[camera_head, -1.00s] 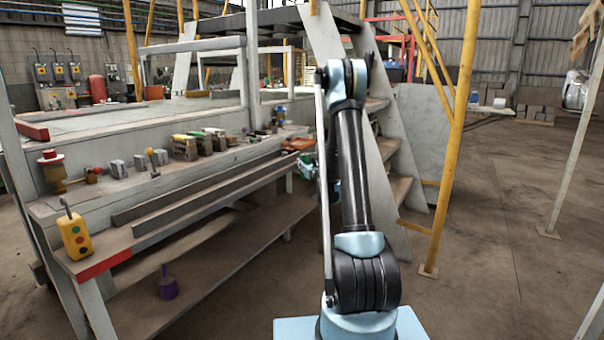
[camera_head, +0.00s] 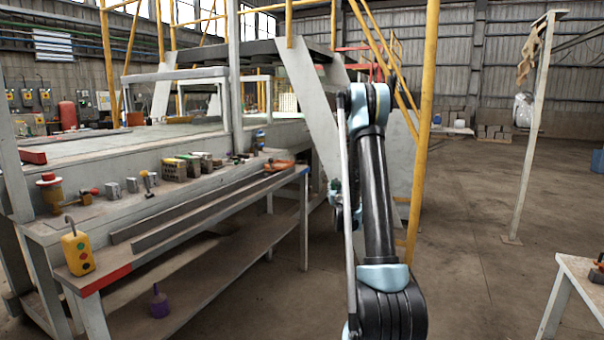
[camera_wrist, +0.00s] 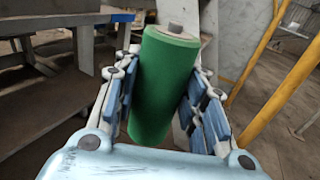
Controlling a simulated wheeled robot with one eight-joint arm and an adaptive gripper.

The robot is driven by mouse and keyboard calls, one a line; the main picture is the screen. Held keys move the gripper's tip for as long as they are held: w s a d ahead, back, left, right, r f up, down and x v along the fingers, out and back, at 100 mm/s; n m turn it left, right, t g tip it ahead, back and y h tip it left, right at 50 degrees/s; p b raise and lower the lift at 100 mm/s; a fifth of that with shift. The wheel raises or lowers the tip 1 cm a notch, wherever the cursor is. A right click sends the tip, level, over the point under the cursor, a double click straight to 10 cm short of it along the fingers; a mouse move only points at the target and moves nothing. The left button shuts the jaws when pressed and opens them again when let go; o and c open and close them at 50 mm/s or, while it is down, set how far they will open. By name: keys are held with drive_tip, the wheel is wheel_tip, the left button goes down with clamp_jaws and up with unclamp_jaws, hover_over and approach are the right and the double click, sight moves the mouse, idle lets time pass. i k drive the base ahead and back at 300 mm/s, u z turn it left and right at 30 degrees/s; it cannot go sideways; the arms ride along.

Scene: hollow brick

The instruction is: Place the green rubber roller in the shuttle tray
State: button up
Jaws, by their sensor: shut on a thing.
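The green rubber roller (camera_wrist: 160,85) is a green cylinder with a grey metal end, seen in the wrist view. My gripper (camera_wrist: 165,95) is shut on it, with the blue-padded fingers on its left and right sides. The roller stands lengthwise between the fingers, its metal end pointing away from the palm. In the head view my arm hides most of the gripper and I cannot make out the roller there. I cannot pick out the shuttle tray in either view.
A yellow post (camera_head: 423,130) stands close to my arm. A small table (camera_head: 585,275) is at the right edge. Open floor (camera_head: 470,220) lies between.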

sight(278, 161)
drive_tip(key=z, duration=0.4)
drive_tip(key=k, duration=0.85)
drive_tip(key=z, duration=0.45)
drive_tip(key=i, duration=1.3)
drive_tip(key=u, duration=0.65)
drive_tip(key=i, duration=1.3)
drive_tip(key=u, duration=0.55)
